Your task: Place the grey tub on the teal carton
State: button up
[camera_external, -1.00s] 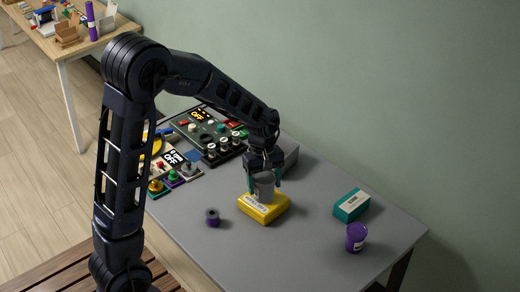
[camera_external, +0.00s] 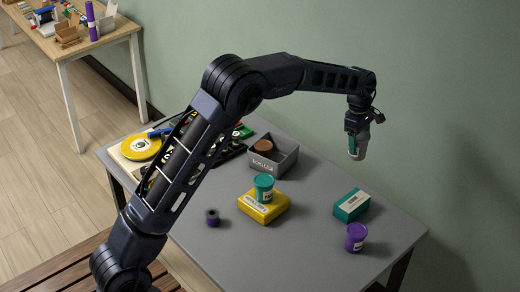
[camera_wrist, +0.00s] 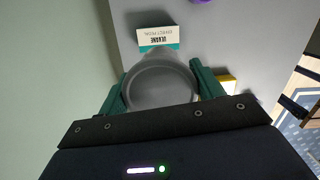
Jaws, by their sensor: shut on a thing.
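The grey tub (camera_external: 360,150) is held upright or nearly so in my gripper (camera_external: 355,137), high above the table. In the wrist view the tub (camera_wrist: 160,88) sits between the two green fingers of my gripper (camera_wrist: 161,76), which are shut on it. The teal carton (camera_external: 351,205) lies on the right part of the table with a white label on top; nothing stands on it. In the external picture it appears below the held tub. In the wrist view the carton (camera_wrist: 158,38) shows just beyond the tub's rim, partly hidden by it.
A teal tub (camera_external: 264,186) stands on a yellow carton (camera_external: 264,210). A purple tub (camera_external: 356,237) stands near the teal carton, and a small purple spool (camera_external: 213,217) lies further left. A grey bin (camera_external: 283,160) holds a brown round thing. Bare table (camera_external: 305,225) lies between the cartons.

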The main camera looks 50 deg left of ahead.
jog(key=shift+w+d+r, duration=0.1)
jog(key=shift+w+d, duration=0.15)
jog(key=shift+w, duration=0.25)
jog(key=shift+w+d, duration=0.1)
send_over(353, 200)
notch_tip(353, 200, down, 20)
jog(key=shift+d, duration=0.1)
dwell(0.3)
jog(key=o, duration=1.3)
